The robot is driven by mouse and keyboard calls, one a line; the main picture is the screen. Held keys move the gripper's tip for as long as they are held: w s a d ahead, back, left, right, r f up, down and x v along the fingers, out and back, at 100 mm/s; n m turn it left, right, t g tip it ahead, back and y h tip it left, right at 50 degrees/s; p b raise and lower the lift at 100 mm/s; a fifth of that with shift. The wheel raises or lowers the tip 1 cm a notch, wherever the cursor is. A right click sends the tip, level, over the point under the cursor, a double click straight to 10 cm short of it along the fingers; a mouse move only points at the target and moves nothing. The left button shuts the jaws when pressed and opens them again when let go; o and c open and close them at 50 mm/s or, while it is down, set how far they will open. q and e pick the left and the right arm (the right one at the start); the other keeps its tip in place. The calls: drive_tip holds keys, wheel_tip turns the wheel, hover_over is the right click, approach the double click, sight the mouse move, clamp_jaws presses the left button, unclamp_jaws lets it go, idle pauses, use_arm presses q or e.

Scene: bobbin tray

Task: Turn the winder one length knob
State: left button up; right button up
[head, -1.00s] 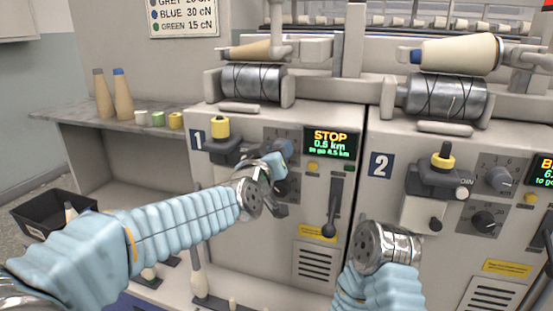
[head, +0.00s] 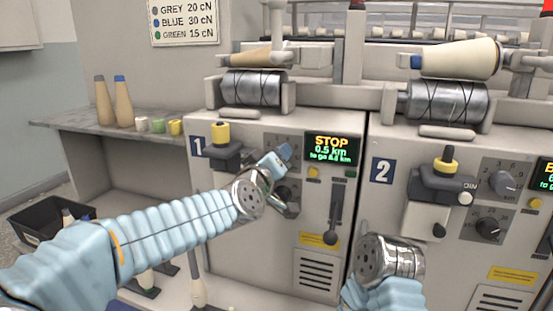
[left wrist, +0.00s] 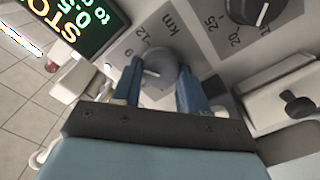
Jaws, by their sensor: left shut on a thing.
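Winder one's length knob is a grey round knob on a panel marked "km". The left wrist view shows the knob (left wrist: 165,74) between the two blue fingers of my left gripper (left wrist: 163,88). My left gripper is shut on it, and its white pointer line faces roughly the 9 mark. In the head view my left gripper (head: 284,153) covers most of the knob. Winder one's display (head: 332,149) reads STOP and about 0.5 km; the small line is hard to read. My right wrist (head: 390,258) is before winder two; its fingers are hidden.
A second, dark knob (left wrist: 262,8) is beside the length knob. Winder one's lever (head: 335,210) hangs right of my left gripper. Winder two (head: 382,170) stands to the right with its own knobs. A shelf (head: 80,121) with cones and small bobbins is at the left.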

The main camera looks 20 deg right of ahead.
use_arm(q)
drive_tip(key=o, duration=1.1)
drive_tip(key=shift+c, duration=0.2)
drive_tip(key=v, duration=1.3)
drive_tip(key=shift+s+a+b, duration=0.3)
drive_tip(key=shift+b, duration=0.1)
